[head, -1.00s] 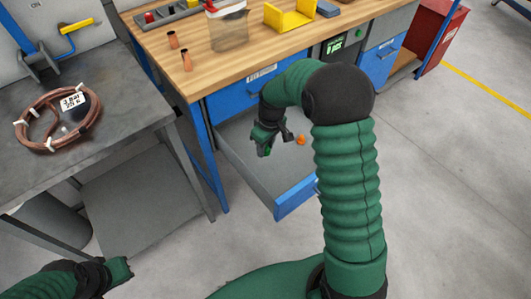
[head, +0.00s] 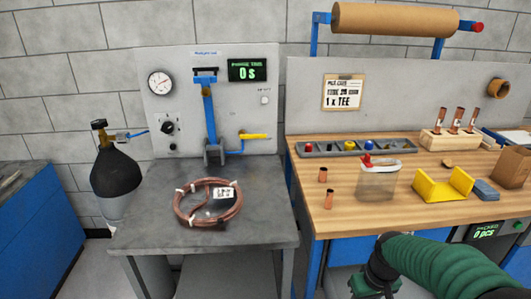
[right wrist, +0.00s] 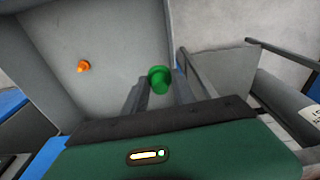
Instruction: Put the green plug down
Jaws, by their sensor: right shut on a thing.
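The green plug (right wrist: 159,80) shows in the right wrist view, between the fingertips of my right gripper (right wrist: 158,88), which is shut on it. The plug is over the open grey drawer (right wrist: 105,40), seen from above. In the head view my right gripper (head: 374,286) is at the bottom edge, in front of the wooden bench (head: 435,222), and the plug cannot be seen there. My left gripper is not in view.
An orange plug (right wrist: 83,66) lies in the drawer, whose floor is otherwise mostly bare. On the bench stand a parts tray (head: 357,149), a clear container (head: 377,183), a yellow holder (head: 443,187) and copper fittings (head: 328,199). A copper coil (head: 208,204) lies on the grey table (head: 262,228).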

